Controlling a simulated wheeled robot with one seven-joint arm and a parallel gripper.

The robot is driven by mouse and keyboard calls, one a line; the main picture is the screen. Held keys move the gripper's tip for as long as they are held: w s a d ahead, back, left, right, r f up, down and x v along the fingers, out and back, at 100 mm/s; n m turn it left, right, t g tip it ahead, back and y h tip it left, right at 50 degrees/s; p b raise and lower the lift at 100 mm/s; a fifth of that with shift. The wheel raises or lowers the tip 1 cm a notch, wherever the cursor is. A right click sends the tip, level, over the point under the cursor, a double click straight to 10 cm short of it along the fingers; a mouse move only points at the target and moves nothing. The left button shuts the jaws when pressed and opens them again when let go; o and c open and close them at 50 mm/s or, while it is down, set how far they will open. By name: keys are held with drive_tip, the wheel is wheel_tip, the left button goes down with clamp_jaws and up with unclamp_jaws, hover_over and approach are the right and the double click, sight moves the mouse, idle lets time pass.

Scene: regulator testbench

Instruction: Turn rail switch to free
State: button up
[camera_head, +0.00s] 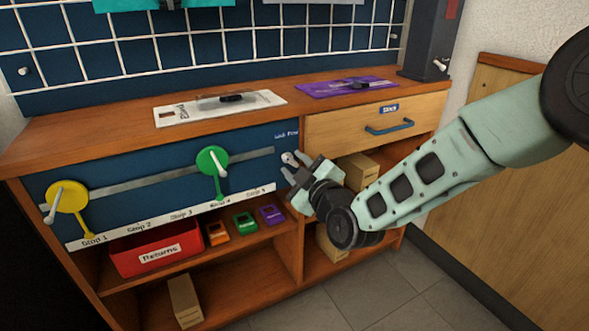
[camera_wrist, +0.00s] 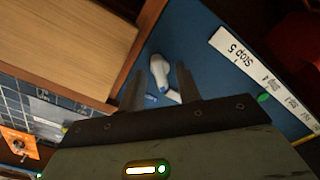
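The rail switch (camera_head: 290,158) is a small pale lever at the right end of the blue panel, just below a label reading "Lock Free" (camera_head: 287,134). My gripper (camera_head: 296,168) is in front of it, partly covering it in the head view. In the wrist view the pale switch lever (camera_wrist: 158,68) shows between the two spread fingers of my gripper (camera_wrist: 158,82). The fingers are open. Whether either finger touches the lever cannot be told. The switch's exact setting is hard to read.
The panel carries a grey rail (camera_head: 130,183) with a yellow disc (camera_head: 67,196) and a green disc (camera_head: 212,160), above labels Stop 1 to Stop 5. A drawer (camera_head: 350,131) is right of the switch. A red Returns bin (camera_head: 158,250) sits on the shelf below.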

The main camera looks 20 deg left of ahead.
drive_tip(key=shift+w+a, duration=0.35)
drive_tip(key=shift+a, duration=0.05)
clamp_jaws()
